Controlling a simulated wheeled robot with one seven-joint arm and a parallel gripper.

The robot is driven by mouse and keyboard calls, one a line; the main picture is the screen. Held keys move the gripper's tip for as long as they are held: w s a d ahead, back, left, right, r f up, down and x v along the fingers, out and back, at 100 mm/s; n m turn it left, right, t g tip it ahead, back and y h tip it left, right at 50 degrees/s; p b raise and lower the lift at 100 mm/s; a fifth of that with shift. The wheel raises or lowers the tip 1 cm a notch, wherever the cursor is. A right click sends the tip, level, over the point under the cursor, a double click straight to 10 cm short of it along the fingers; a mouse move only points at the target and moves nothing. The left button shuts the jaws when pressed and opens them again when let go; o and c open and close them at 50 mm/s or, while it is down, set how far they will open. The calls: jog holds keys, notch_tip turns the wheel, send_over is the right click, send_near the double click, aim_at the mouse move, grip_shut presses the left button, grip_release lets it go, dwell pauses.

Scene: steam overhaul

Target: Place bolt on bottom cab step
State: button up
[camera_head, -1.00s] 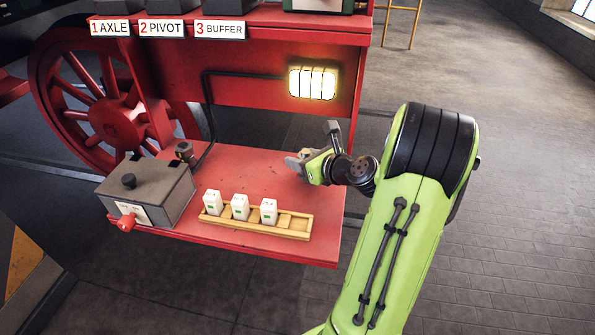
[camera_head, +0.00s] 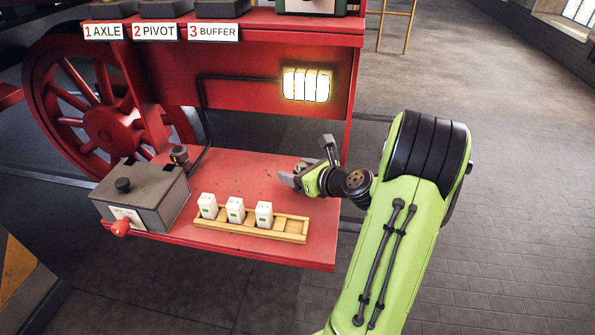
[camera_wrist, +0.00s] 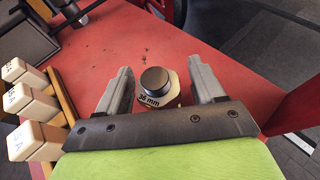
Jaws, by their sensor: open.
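The bolt (camera_wrist: 154,80) has a dark round head and a pale collar marked "36 mm". In the wrist view it stands upright between my fingers, apparently on the red bottom cab step (camera_head: 240,165). My gripper (camera_wrist: 161,70) is open, one finger on each side of the bolt, with a visible gap at both sides. In the head view my gripper (camera_head: 288,180) is low over the right part of the step, and I cannot make out the bolt there.
A wooden tray (camera_head: 290,228) with three white blocks (camera_head: 235,210) lies along the step's front edge. A grey box (camera_head: 140,195) with a red knob stands at the left. A lit lamp (camera_head: 306,84) hangs on the red panel behind. The step's middle is bare.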

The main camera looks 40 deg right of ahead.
jog(key=v, duration=1.1)
jog(key=shift+s+r+p, duration=0.15)
jog(key=shift+s+p, duration=0.05)
jog(key=shift+p, duration=0.2)
jog(key=shift+a, duration=0.2)
jog(key=a+n, duration=0.2)
jog(key=w+a+n+g+y, duration=0.1)
jog(key=a+n, duration=0.1)
jog(key=w+a+n+g+y, duration=0.1)
jog(key=a+n, duration=0.2)
jog(key=shift+w, duration=0.1)
jog(key=a+n+g, duration=0.2)
jog(key=a+n, duration=0.2)
jog(key=a+n+g+y, duration=0.1)
jog(key=a+n+g, duration=0.1)
jog(key=a+n, duration=0.3)
jog(key=shift+a, duration=0.1)
jog(key=s+a+r+n+g+h, duration=0.1)
jog(key=s+a+n, duration=0.3)
jog(key=n, duration=0.6)
jog(key=s+a+r+n+g+h, duration=0.1)
jog(key=s+a+r+n+h, duration=0.1)
jog(key=s+n, duration=0.6)
jog(key=a+r+n, duration=0.1)
jog(key=a+n, duration=0.1)
jog(key=shift+s+a, duration=0.25)
jog(key=shift+a, duration=0.1)
